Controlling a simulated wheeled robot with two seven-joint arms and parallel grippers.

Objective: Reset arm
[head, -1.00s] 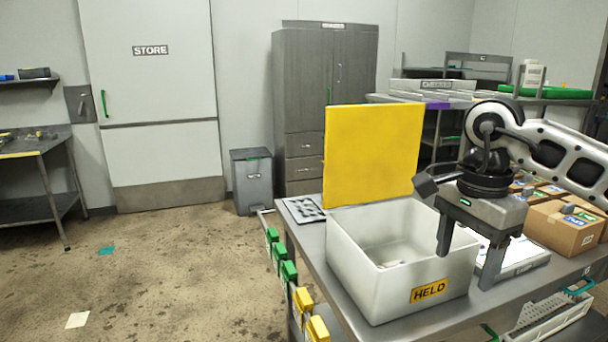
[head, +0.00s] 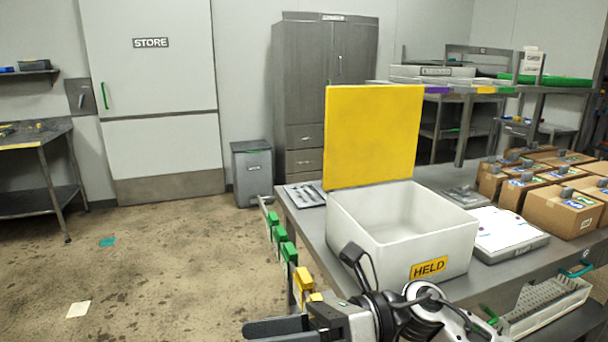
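My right gripper (head: 268,329) is low at the bottom edge of the head view, in front of the table. It points left, and one dark finger shows. The frame edge cuts it off, so I cannot tell how far apart the fingers are. No object shows in it. My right arm is folded low in front of the white HELD bin (head: 355,240), apart from the gripper's fingers. The bin stands open on the table, with a yellow panel (head: 374,137) upright behind it. The visible inside of the bin looks bare. My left gripper is not in view.
The metal table (head: 465,290) carries a white flat device (head: 505,233) and several cardboard boxes (head: 565,212) at right. Green and yellow tags (head: 280,233) hang along its left edge. A wire basket (head: 545,306) sits at its front right. The floor at left is mostly clear.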

